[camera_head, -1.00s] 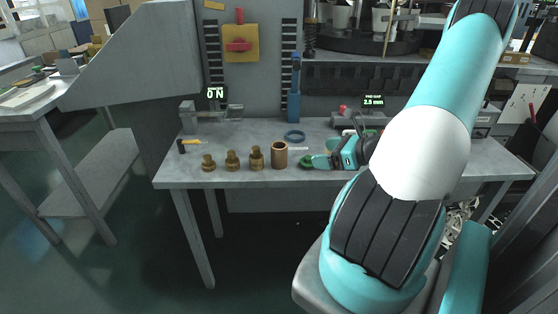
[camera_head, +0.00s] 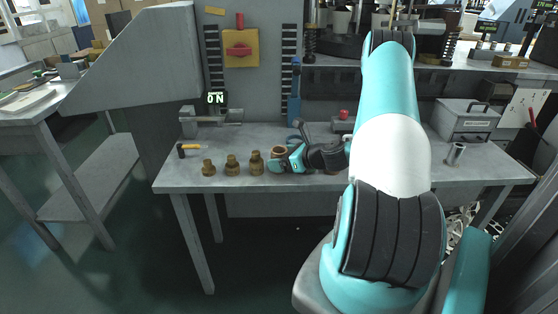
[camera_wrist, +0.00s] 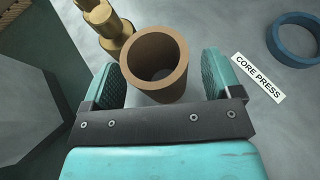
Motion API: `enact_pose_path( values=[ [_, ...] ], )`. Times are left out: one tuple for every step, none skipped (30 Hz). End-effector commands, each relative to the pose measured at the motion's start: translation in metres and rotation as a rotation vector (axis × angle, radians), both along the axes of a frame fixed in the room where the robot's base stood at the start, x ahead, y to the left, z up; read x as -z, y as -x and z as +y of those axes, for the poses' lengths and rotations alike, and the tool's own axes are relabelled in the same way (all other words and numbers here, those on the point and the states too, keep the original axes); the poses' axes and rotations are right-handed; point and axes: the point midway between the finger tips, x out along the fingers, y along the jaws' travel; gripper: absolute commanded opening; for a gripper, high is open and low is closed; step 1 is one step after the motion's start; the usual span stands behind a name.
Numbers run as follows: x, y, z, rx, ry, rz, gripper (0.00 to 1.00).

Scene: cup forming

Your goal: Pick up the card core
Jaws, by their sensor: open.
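The card core is a brown hollow tube (camera_wrist: 155,86) standing upright on the bench. In the wrist view it is between the two teal fingers of my gripper (camera_wrist: 168,80), with a visible gap on the right side and a narrower one on the left. My gripper is open. In the head view the core's rim (camera_head: 279,149) shows just above my gripper (camera_head: 281,165), which hides most of the tube. I cannot tell whether a finger touches it.
Several brass stepped pieces stand left of the core, the nearest (camera_head: 256,162) close to my gripper. A blue ring (camera_wrist: 293,40) and a "CORE PRESS" label (camera_wrist: 259,78) lie to the right. A black-headed hammer (camera_head: 188,149) lies at left.

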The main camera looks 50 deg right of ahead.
Motion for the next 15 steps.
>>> enact_pose_path(
  values=[
    [0.0028, -0.0065, 0.0017, -0.004, 0.001, 0.0, 0.84],
    [0.0038, -0.0091, 0.0018, -0.003, 0.001, 0.0, 0.84],
    [0.005, -0.0119, 0.002, -0.001, 0.001, 0.0, 0.84],
    [0.0055, -0.0134, 0.0021, -0.001, 0.0, -0.001, 0.84],
    [0.006, -0.0143, 0.0021, -0.001, 0.0, -0.001, 0.84],
    [0.0062, -0.0148, 0.0019, 0.0, 0.0, -0.001, 0.84],
    [0.0062, -0.0149, 0.0018, 0.0, -0.001, -0.001, 0.84],
    [0.0063, -0.0147, 0.0018, 0.0, -0.001, -0.001, 0.84],
    [0.0062, -0.0146, 0.0017, 0.0, -0.001, -0.001, 0.84],
    [0.0062, -0.0145, 0.0018, 0.0, -0.001, 0.0, 0.84],
    [0.0062, -0.0145, 0.0018, 0.0, -0.001, 0.0, 0.84],
    [0.0061, -0.0144, 0.0018, 0.0, -0.001, 0.0, 0.77],
    [0.0061, -0.0144, 0.0018, 0.0, -0.001, 0.0, 0.7],
    [0.006, -0.0144, 0.0018, 0.0, -0.001, 0.0, 0.63],
    [0.0061, -0.0144, 0.0018, 0.0, -0.001, 0.0, 0.54]
  ],
)
